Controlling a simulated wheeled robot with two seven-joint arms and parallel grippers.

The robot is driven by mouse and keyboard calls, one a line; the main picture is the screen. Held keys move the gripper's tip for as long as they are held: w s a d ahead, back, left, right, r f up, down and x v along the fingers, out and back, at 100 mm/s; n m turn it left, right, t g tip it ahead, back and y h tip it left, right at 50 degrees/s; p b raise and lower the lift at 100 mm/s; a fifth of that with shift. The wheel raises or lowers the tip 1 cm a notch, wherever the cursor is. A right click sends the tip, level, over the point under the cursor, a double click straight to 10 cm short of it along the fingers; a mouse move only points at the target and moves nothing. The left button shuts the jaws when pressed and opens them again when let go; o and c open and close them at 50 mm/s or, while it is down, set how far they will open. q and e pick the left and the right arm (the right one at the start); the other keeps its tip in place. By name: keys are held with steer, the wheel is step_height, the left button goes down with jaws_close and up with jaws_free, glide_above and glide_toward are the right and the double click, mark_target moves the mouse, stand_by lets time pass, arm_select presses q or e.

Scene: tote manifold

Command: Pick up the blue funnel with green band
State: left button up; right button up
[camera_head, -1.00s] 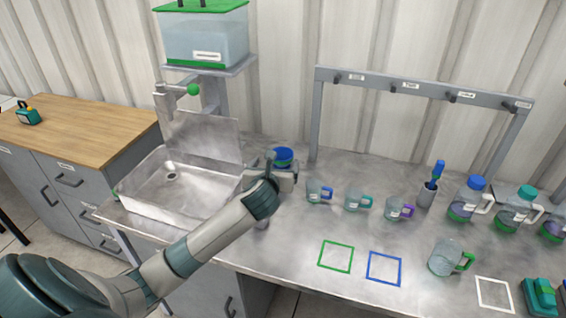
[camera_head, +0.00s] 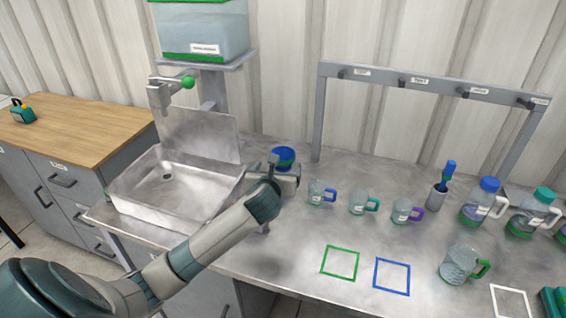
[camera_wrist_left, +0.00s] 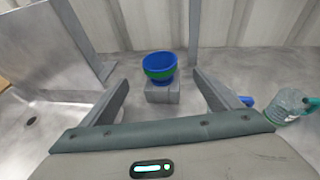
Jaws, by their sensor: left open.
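The blue funnel with a green band (camera_wrist_left: 160,66) sits upright on a small grey block (camera_wrist_left: 162,93) in the left wrist view. In the head view the funnel (camera_head: 284,155) shows just beyond my left gripper, which hides its lower part. My left gripper (camera_wrist_left: 163,84) is open, its two fingers spread to either side of the block and funnel, with the funnel ahead of the fingertips. I see no contact between fingers and funnel. My right gripper is not in view.
A metal sink (camera_head: 170,185) lies left of the arm. Several handled cups, including a blue-handled one (camera_head: 321,192), stand to the right. A grey hook rack (camera_head: 430,84) stands behind them. Green (camera_head: 340,262) and blue (camera_head: 392,276) outlined squares mark clear worktop in front.

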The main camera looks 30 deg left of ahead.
arm_select(q)
steer(key=p, duration=0.2)
glide_toward(284, 151)
steer(key=x, duration=0.4)
steer(key=shift+w+f, duration=0.2)
steer(key=shift+w+p, duration=0.1)
steer(key=shift+p, duration=0.2)
steer(key=shift+w+a, duration=0.2)
steer(key=shift+w, duration=0.2)
steer(key=shift+p+x, duration=0.6)
steer(key=shift+x, duration=1.5)
steer(key=c, duration=1.1)
